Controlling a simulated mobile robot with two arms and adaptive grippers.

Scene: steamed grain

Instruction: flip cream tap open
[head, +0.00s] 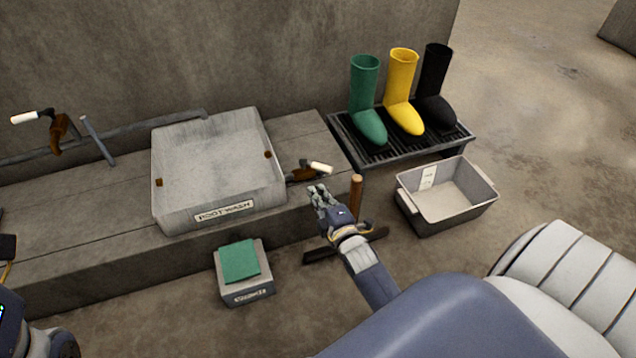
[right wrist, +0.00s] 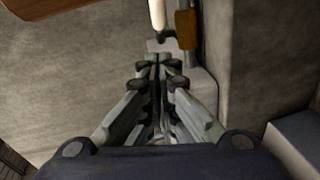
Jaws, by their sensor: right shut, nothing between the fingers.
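A tap with a cream handle (head: 321,167) and a brown body (head: 302,175) sits at the right side of the foot-wash basin. Its cream handle also shows in the right wrist view (right wrist: 158,14), just beyond my fingertips, beside a brown part (right wrist: 187,28). My right gripper (head: 319,192) is shut and empty, a little in front of and below the handle. In the right wrist view its fingertips (right wrist: 157,62) are together, seemingly apart from the handle. A second tap with a whitish handle (head: 24,117) is at the far left.
The basin (head: 218,212) stands on a concrete ledge (head: 100,225). A small box with a green top (head: 240,261) is on the floor. A wooden-handled tool (head: 356,190) stands beside my right gripper. A grey tub (head: 447,215) and a boot rack (head: 465,140) are right.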

